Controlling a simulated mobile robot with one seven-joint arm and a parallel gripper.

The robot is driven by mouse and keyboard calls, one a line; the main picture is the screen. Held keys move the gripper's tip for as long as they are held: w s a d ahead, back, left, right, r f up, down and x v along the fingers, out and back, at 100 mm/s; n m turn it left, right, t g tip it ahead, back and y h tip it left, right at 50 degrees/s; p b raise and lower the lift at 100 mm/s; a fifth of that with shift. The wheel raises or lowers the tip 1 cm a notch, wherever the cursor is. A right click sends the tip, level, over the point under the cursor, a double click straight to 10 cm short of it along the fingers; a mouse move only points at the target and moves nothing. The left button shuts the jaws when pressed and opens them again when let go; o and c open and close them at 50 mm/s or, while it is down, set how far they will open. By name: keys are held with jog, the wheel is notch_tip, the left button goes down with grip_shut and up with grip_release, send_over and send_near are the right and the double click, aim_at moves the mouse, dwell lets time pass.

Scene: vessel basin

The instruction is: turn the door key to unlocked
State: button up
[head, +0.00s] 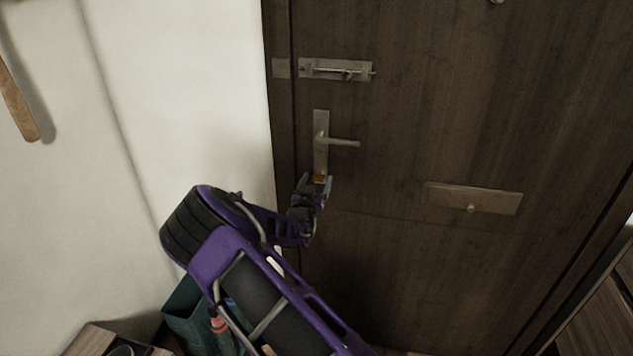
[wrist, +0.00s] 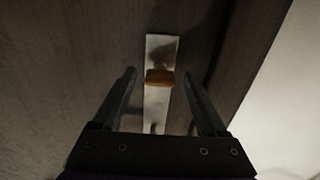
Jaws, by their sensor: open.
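The door key (head: 320,177) shows as a small orange-brown bow at the lower end of the metal lock plate (head: 321,130) on the dark wooden door. In the wrist view the key (wrist: 159,77) lies ahead, between and slightly beyond the fingertips, against the lock plate (wrist: 160,47). My gripper (head: 318,185) is open at the plate's lower end. In the wrist view my gripper (wrist: 161,82) has a finger on each side of the key, with gaps on both sides. The key's shaft and keyhole are hidden.
The lever handle (head: 343,142) sticks out to the right just above the key. A slide bolt (head: 337,71) is higher up, and a mail slot plate (head: 473,198) is to the right. A white wall (head: 190,90) is left of the door. A teal bin (head: 187,312) stands low at left.

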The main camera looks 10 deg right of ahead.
grip_shut()
dwell(0.3)
jog(key=shift+f, duration=0.1)
jog(key=shift+n+b, duration=4.75)
jog(key=shift+n, duration=4.15)
grip_release()
